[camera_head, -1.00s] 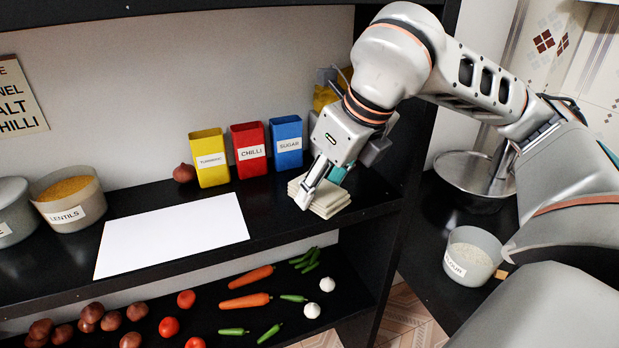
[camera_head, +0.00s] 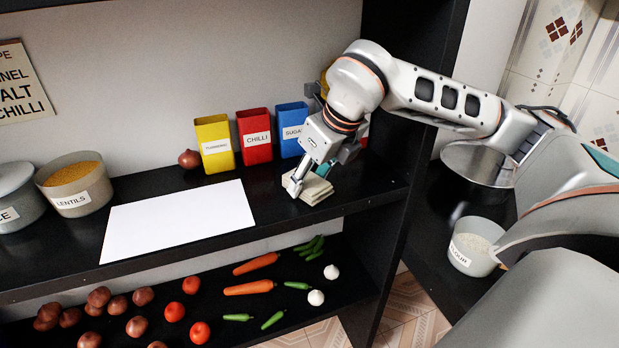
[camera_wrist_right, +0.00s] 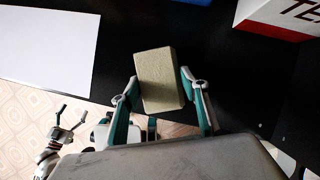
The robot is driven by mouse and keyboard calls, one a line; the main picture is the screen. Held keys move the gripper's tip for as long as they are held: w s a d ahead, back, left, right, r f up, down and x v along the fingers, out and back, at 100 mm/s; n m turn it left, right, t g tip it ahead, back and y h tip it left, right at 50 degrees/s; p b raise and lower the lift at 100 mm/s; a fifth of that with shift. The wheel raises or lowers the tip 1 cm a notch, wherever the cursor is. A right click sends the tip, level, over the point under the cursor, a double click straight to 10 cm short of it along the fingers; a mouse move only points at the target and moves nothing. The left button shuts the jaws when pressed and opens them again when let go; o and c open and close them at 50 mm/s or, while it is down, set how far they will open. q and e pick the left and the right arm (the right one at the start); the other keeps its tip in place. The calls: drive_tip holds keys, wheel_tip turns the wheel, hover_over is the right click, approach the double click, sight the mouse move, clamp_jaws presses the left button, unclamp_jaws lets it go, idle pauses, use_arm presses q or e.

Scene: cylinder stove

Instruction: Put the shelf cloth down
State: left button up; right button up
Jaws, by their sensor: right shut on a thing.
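The folded, cream shelf cloth (camera_head: 317,191) is at the right part of the black upper shelf (camera_head: 290,217), in front of the blue tin. My right gripper (camera_head: 310,181) is shut on it, pointing down, with one finger on each side. In the right wrist view the cloth (camera_wrist_right: 160,82) sits between the two fingers as a pale block over the black shelf. It is low, at or just above the shelf; I cannot tell if it touches. My left gripper (camera_wrist_right: 70,122) shows only in the right wrist view, apart from the shelf, fingers spread and empty.
A white sheet (camera_head: 178,220) lies left of the cloth. Yellow, red (camera_head: 254,137) and blue (camera_head: 291,130) tins stand behind, with an onion (camera_head: 189,159). A lentils tub (camera_head: 75,186) is farther left. Vegetables lie on the lower shelf. A black upright panel (camera_head: 405,200) is right.

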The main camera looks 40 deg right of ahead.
drive_tip(key=shift+f, duration=0.1)
drive_tip(key=shift+f, duration=0.15)
drive_tip(key=o, duration=1)
drive_tip(key=shift+r, duration=0.45)
drive_tip(key=p+v, duration=0.1)
drive_tip(key=v, duration=1)
drive_tip(key=shift+s+r, duration=0.15)
drive_tip(key=shift+r, duration=0.2)
